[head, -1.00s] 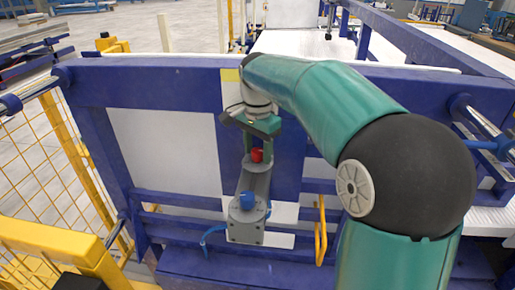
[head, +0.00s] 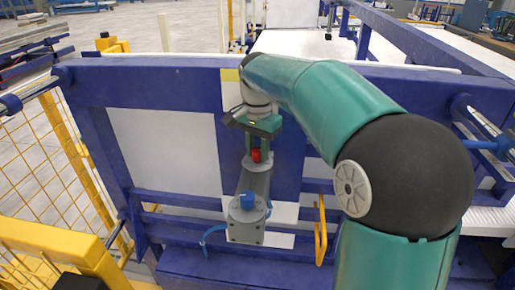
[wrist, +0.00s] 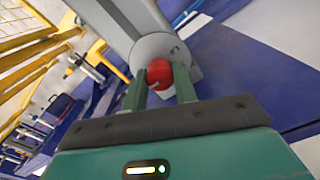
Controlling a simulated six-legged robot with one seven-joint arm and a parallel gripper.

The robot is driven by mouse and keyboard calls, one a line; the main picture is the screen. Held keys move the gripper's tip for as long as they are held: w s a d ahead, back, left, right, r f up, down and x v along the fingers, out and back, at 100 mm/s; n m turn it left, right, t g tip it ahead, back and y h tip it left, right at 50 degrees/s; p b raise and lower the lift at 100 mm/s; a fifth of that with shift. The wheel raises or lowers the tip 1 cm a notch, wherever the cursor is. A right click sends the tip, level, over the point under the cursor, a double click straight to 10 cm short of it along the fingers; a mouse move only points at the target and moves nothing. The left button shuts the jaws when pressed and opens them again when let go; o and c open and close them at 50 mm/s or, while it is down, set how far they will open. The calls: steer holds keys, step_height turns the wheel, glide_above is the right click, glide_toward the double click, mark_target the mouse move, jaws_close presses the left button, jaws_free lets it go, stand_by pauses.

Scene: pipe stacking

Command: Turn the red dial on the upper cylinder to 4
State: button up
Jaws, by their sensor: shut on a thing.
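The red dial (head: 256,155) sits on the round grey face of the upper cylinder (head: 258,167). In the wrist view the red dial (wrist: 160,74) is between the two green fingers of my gripper (wrist: 161,82), with the grey face (wrist: 150,46) behind it. My gripper (head: 256,146) is shut on the red dial from above in the head view. The numbers on the dial are too small to read. A blue dial (head: 247,200) is on the lower grey unit (head: 246,227), below and apart from my gripper.
A blue frame (head: 150,88) with white panels (head: 160,150) stands behind the cylinders. A yellow mesh fence (head: 50,165) is at the left. A yellow handle (head: 320,232) stands right of the lower unit. A blue hose (head: 212,235) hangs at its left.

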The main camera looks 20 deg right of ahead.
mark_target(257, 150)
steer(key=n, duration=0.4)
steer(key=shift+n, duration=2.1)
steer(key=shift+r, duration=0.1)
steer(key=o, duration=1)
step_height(257, 150, up, 14)
steer(key=shift+f, duration=0.15)
